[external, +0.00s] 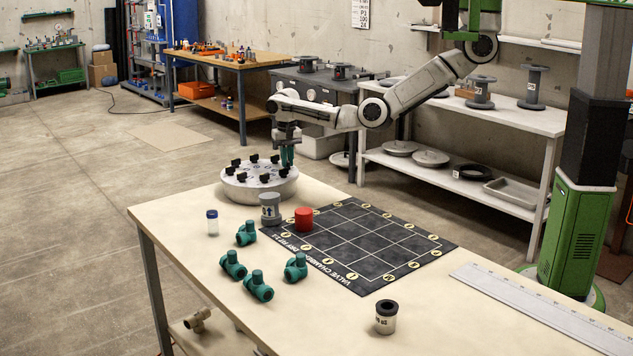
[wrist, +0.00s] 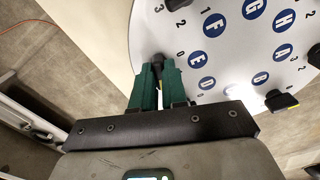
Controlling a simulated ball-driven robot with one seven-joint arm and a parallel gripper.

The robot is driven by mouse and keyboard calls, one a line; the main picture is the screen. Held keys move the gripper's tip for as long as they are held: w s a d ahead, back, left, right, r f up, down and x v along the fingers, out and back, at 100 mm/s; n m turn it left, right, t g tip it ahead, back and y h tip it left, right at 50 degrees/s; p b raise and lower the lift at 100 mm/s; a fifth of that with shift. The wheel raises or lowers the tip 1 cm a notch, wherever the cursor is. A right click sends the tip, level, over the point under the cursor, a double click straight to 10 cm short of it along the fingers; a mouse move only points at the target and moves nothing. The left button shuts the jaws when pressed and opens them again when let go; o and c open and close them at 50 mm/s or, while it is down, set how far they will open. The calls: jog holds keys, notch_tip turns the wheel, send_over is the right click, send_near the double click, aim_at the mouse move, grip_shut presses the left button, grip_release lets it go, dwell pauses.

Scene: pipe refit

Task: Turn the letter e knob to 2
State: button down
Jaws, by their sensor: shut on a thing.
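A round pale drum (external: 262,193) with several black knobs on top stands at the far left of the table. In the wrist view its white disc (wrist: 222,62) shows blue letter circles and small digits. My gripper (external: 288,157) is low over the drum's right side. In the wrist view my green fingers (wrist: 157,84) are shut around a black knob (wrist: 163,63) at the disc's left edge. The blue E circle (wrist: 208,83) is the letter nearest to this knob. The fingers hide part of the knob, and I cannot read which digit it points to.
A grey flanged cylinder (external: 270,209) and a red cylinder (external: 304,219) stand close in front of the drum. A dark grid mat (external: 360,240), several green pipe fittings (external: 258,287), a small bottle (external: 212,222) and a dark-topped pot (external: 386,318) are on the table.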

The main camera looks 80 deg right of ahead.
jog(key=shift+w+r+m, duration=0.1)
jog(key=shift+m, duration=1)
jog(key=c, duration=1.2)
grip_release()
jog(key=shift+o, duration=0.2)
notch_tip(320, 180, up, 11)
jog(key=b, duration=0.1)
jog(key=shift+f, duration=0.2)
